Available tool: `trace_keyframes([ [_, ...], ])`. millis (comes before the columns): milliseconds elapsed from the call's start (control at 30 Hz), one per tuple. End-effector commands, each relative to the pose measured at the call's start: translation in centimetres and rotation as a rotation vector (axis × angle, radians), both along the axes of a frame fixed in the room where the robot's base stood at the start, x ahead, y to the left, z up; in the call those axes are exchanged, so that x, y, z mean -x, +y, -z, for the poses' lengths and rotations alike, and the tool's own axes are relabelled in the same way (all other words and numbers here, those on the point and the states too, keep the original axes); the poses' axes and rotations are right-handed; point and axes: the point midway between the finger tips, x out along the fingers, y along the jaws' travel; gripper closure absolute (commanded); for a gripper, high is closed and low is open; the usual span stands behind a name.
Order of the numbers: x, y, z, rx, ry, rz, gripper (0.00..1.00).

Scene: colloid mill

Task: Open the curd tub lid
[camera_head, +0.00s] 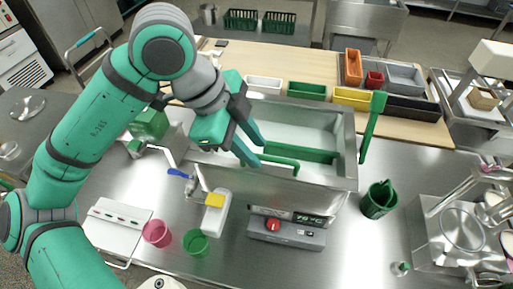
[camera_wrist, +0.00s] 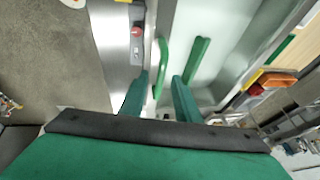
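The curd tub (camera_head: 345,150) is a rectangular steel basin at the centre of the head view, with a pale interior. A rounded green handle (camera_head: 280,163) lies along its front edge; it also shows in the wrist view (camera_wrist: 161,67). I cannot clearly make out the lid's panel or its edges. My gripper (camera_head: 254,150) is over the front left of the tub, close to the handle's left end. In the wrist view its fingers (camera_wrist: 160,90) are apart, and the handle lies ahead between them. Contact cannot be told.
A second green bar (camera_head: 303,152) lies inside the tub. A green paddle (camera_head: 373,125) stands at its right. A control box with a red knob (camera_head: 286,231) is in front. Pink (camera_head: 157,233) and green (camera_head: 195,242) cups stand front left, a dark green container (camera_head: 379,201) right.

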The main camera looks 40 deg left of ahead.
Motion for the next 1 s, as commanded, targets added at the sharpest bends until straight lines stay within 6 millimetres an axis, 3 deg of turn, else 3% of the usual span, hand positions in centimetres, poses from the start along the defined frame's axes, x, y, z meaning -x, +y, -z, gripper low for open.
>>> trace_keyframes([
  [167,-0.48,-0.36,1.17,-0.001,0.000,0.002,0.71],
  [467,-0.58,-0.41,1.35,0.000,-0.001,0.002,0.71],
  [600,-0.58,-0.41,1.35,-0.001,0.000,0.002,0.99],
  [1000,-1.11,-0.76,0.73,-0.001,-0.002,0.014,1.00],
])
